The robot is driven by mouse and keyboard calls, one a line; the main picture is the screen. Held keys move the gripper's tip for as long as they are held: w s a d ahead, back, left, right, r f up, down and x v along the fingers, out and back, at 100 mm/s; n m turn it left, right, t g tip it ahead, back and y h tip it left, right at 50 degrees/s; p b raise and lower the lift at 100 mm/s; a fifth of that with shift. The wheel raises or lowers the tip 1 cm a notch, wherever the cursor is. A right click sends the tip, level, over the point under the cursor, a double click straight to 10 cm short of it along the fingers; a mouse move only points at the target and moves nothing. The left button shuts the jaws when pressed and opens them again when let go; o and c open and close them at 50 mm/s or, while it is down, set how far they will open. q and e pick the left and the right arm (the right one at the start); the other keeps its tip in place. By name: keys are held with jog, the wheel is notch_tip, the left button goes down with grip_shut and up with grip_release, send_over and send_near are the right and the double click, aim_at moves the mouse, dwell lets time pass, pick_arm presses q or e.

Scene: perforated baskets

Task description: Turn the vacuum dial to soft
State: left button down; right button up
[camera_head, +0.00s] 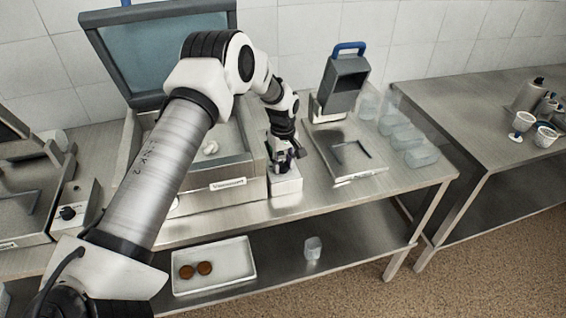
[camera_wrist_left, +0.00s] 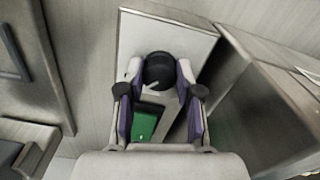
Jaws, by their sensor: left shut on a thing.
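My left gripper (camera_head: 285,160) reaches down to the white control box (camera_head: 287,186) beside the vacuum machine (camera_head: 228,184). In the left wrist view its purple-padded fingers (camera_wrist_left: 158,88) are shut on the black round dial (camera_wrist_left: 160,68), one on each side. A short pale mark shows on the dial, pointing towards the lower left in that view. A green rectangle (camera_wrist_left: 145,122) lies on the box's top below the dial, partly hidden by the gripper. The dial's setting labels cannot be read. In the head view the gripper hides the dial. My right gripper is not in view.
The vacuum machine's lid (camera_head: 165,50) stands open. A steel device with a blue handle (camera_head: 348,48) stands to the right, near clear containers (camera_head: 408,140). Another machine with its own black dial (camera_head: 67,212) is at left. A tray (camera_head: 214,268) is on the lower shelf.

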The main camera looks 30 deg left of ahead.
aim_at(282, 164)
pick_arm(q)
jog(key=shift+s+f, duration=0.15)
jog(key=shift+f, duration=0.05)
jog(key=c, duration=1.1)
grip_release()
jog(key=o, duration=0.3)
jog(key=shift+o, duration=0.2)
jog(key=shift+a, duration=0.1)
jog(key=shift+r, duration=0.1)
notch_tip(282, 164, up, 12)
jog(key=shift+w, duration=0.2)
